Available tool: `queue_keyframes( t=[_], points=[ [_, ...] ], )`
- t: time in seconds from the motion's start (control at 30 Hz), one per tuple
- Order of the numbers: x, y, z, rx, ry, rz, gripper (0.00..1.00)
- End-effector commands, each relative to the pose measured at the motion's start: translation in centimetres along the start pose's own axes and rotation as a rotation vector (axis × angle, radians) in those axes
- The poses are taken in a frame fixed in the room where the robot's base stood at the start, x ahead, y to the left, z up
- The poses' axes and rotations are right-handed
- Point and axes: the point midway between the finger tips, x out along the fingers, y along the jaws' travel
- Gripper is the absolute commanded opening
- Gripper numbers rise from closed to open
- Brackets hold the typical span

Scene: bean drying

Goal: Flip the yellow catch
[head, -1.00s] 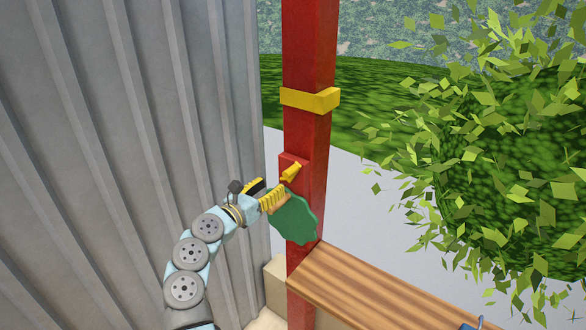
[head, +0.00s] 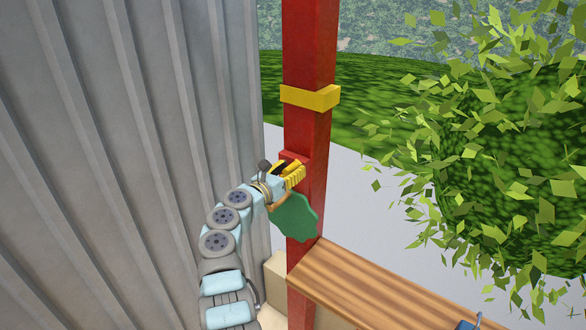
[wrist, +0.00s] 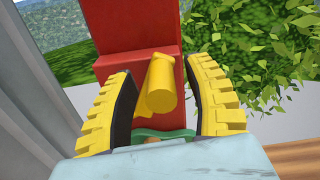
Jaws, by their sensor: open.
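The yellow catch (wrist: 160,85) shows in the wrist view as a short rounded lever on the red block of the red post (head: 305,130). Its end points toward the wrist camera. My gripper (head: 296,169) is at the post in the head view and covers the catch there. In the wrist view my open gripper (wrist: 162,78) has one yellow ridged finger on each side of the catch, with gaps between. A green leaf-shaped piece (head: 297,216) hangs just below the gripper against the post, and part of it shows low between the fingers in the wrist view (wrist: 170,137).
A grey corrugated wall (head: 120,130) stands close on the left. A yellow band (head: 310,97) circles the post higher up. A wooden plank (head: 375,285) sticks out low at the right. A leafy bush (head: 500,150) fills the right side.

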Motion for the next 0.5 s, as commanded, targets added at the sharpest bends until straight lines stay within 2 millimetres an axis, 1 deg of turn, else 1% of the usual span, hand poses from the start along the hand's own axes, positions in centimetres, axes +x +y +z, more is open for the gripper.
queue_keyframes(
  t=[0.2, 0.5],
  points=[
    [0.65, -0.11, 0.12, 0.003, 0.000, -0.001, 0.52],
    [0.74, -0.14, 0.09, 0.003, 0.001, -0.002, 0.52]
  ],
)
